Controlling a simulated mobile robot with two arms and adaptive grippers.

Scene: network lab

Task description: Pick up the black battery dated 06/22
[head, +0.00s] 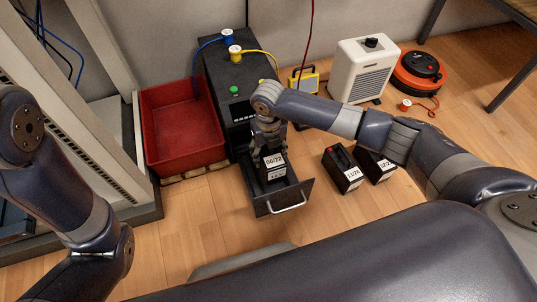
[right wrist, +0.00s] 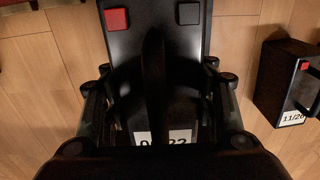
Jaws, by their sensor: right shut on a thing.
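The black battery labelled 06/22 (head: 273,167) stands upright at the open drawer (head: 306,186) of the black power unit (head: 215,75). I cannot tell whether its base touches the drawer floor. My right gripper (head: 268,142) is above it, with its fingers shut on it. In the right wrist view the battery (right wrist: 185,45) sits between the fingers, with a red and a dark terminal and a carry handle on top. Its label is partly hidden by the gripper there. My left arm shows at the left of the head view, but its gripper is out of frame.
A red bin (head: 183,125) stands left of the unit. A white heater (head: 361,70) and an orange cable reel (head: 418,72) are farther back.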

